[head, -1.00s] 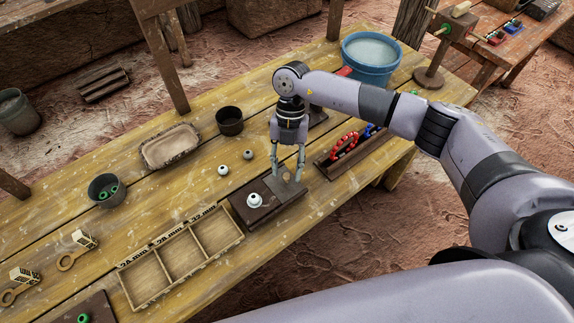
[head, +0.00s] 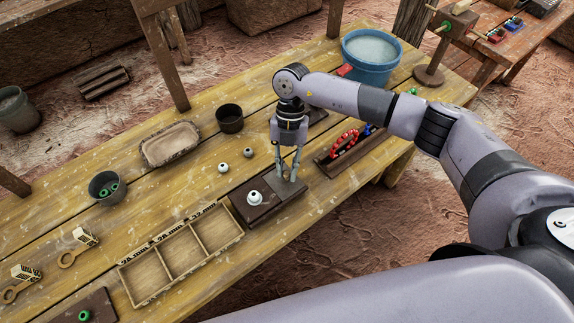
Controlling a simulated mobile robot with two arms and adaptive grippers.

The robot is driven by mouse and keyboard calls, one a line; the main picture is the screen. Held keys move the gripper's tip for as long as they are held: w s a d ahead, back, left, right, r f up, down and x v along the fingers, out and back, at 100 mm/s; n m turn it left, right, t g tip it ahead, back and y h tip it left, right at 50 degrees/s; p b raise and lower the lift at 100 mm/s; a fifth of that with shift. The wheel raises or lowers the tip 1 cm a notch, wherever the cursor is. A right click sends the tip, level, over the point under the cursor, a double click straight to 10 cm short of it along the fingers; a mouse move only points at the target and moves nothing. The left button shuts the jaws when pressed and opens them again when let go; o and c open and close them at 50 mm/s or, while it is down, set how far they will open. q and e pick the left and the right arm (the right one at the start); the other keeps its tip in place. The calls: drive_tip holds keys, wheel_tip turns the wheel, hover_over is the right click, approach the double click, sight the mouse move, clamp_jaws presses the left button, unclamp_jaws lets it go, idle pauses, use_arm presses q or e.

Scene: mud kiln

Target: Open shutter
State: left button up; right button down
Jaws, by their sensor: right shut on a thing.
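My left gripper is not in view.
A three-compartment tray (head: 206,252) stands left of the block. Two small balls (head: 223,168) lie behind it. A dark rack (head: 333,168) with red and blue items is close on the right. A blue bucket (head: 370,78) stands farther back.

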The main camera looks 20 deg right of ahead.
idle(0.5)
drive_tip(key=d, duration=0.2)
drive_tip(key=w+d+b, duration=0.1)
drive_tip(key=d, duration=0.1)
drive_tip(key=w+d+b, duration=0.1)
drive_tip(key=d, duration=0.1)
drive_tip(key=shift+w+d, duration=0.2)
drive_tip(key=shift+d, duration=0.05)
drive_tip(key=shift+a, duration=0.1)
drive_tip(key=c, duration=1.5)
unclamp_jaws()
drive_tip(key=v, duration=1.2)
drive_tip(key=shift+s+r, duration=0.1)
drive_tip(key=shift+a, duration=0.1)
